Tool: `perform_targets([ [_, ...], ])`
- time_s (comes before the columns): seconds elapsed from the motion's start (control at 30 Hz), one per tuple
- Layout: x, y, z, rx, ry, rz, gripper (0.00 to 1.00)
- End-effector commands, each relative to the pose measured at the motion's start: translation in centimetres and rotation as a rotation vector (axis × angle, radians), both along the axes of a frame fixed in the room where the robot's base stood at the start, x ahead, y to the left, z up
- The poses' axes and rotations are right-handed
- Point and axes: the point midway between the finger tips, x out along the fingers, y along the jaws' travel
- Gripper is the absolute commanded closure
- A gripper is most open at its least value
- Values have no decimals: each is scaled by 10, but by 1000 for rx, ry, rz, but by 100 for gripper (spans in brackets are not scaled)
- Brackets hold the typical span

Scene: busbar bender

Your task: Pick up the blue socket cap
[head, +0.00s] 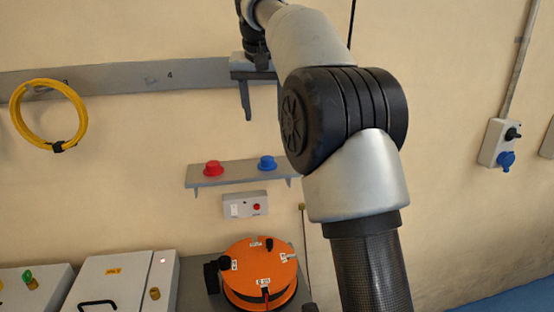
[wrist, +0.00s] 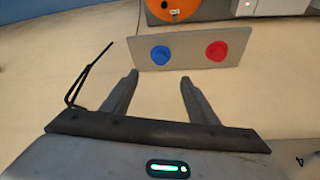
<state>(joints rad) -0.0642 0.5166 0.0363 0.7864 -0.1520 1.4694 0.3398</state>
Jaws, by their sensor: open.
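The blue socket cap (head: 267,163) sits on a small grey wall shelf (head: 232,177), to the right of a red cap (head: 213,168). In the wrist view the blue cap (wrist: 161,55) lies just beyond the gap between my fingertips, with the red cap (wrist: 217,51) to its right. My gripper (wrist: 158,77) is open and empty, its two fingers apart and clear of both caps. In the head view my gripper (head: 262,118) hangs above the shelf, over the blue cap's end; my arm hides part of its right side.
A switch box (head: 245,205) is mounted under the shelf. Below are an orange cable reel (head: 260,268) and grey control boxes (head: 110,280). A grey rail (head: 120,78) with a yellow cable coil (head: 48,138) runs along the wall. A wall socket (head: 498,142) is at far right.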

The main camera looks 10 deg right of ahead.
Motion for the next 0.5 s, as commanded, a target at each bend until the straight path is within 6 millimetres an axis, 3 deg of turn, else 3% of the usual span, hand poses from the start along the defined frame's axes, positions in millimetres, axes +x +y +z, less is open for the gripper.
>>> perform_targets([
  [0.5, 37, -9, -91, 2, 3, -2, 46],
])
